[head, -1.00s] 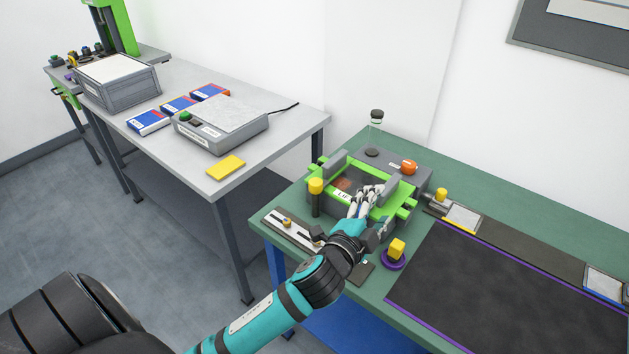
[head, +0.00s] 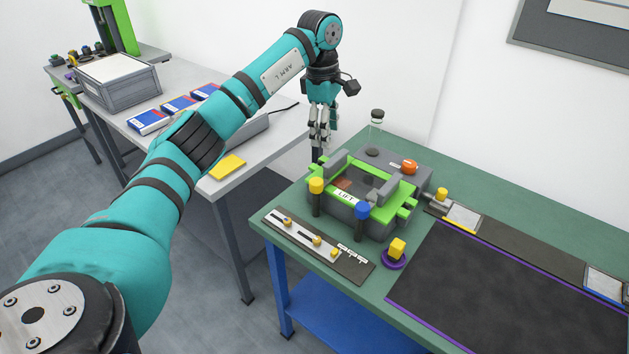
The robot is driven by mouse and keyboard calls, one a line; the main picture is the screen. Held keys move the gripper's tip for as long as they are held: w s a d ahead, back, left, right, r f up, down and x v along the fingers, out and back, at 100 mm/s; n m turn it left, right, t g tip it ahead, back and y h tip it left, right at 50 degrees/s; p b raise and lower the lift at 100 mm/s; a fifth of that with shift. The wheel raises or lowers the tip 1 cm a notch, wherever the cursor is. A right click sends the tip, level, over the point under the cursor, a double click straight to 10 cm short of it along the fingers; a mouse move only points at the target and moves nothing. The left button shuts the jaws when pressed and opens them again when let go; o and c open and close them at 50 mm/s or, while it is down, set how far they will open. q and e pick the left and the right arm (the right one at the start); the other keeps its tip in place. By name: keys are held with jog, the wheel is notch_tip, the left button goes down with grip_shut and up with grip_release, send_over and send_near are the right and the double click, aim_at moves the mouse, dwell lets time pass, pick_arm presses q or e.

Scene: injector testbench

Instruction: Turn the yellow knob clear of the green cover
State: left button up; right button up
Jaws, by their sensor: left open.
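The green cover (head: 346,196), marked LIFT, is a frame on top of the grey testbench fixture on the green table. A yellow knob (head: 316,186) sits on a dark upright post at the fixture's left front corner, close beside the cover. A blue knob (head: 362,210) sits on a similar post at the front. Whether either knob overlaps the cover is hard to tell. My left gripper (head: 318,154) points down in the air, beyond the yellow knob in the picture, at the fixture's far left. It is open and empty. My right gripper is not in view.
A slider strip (head: 301,239) lies in front of the fixture. A yellow block on a purple disc (head: 393,261) stands to its right. A glass vial (head: 376,133) and an orange button (head: 409,167) are behind. A dark mat (head: 480,290) covers the right.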

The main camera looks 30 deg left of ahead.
aim_at(315, 181)
pick_arm(q)
jog(key=shift+g+y, duration=0.3)
jog(key=shift+y, duration=0.1)
jog(key=f+p, duration=0.1)
jog(key=f, duration=0.4)
jog(key=a+f+p, duration=0.1)
jog(key=f, duration=0.3)
jog(key=s+a+f+p, duration=0.1)
jog(key=f, duration=0.4)
jog(key=shift+s+a+f, duration=0.1)
jog(key=shift+a+f, duration=0.05)
jog(key=shift+f, duration=0.8)
jog(key=c, duration=1.1)
jog(key=shift+c, duration=0.2)
